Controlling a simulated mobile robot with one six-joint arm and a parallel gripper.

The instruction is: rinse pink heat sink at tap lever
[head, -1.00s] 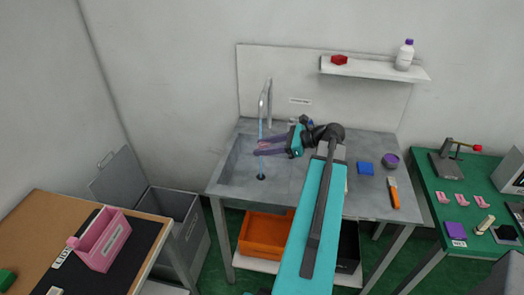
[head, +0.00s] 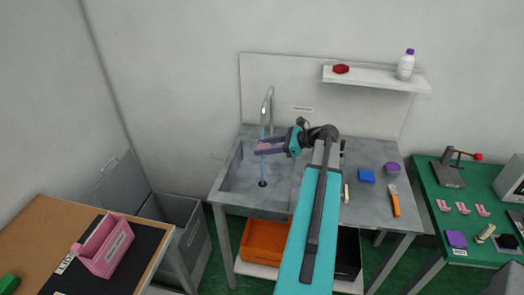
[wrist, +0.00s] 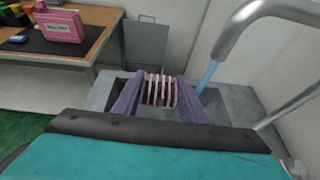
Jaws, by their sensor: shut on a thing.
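My gripper (head: 264,147) is shut on the pink heat sink (wrist: 160,90), a finned piece held between its purple fingers above the sink basin (head: 238,180). In the head view the heat sink shows only as a small pink patch. The chrome tap (head: 268,106) arches over the basin and a blue water stream (head: 262,132) falls from it. In the wrist view the stream (wrist: 207,76) meets the outer side of the right finger; I cannot tell whether it touches the heat sink. A chrome bar (wrist: 288,106) shows at the right there; I cannot tell whether it is the lever.
A shelf (head: 375,80) hangs above. A pink bin (head: 104,250) stands on the left table. More pink pieces lie on the green table (head: 432,190).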

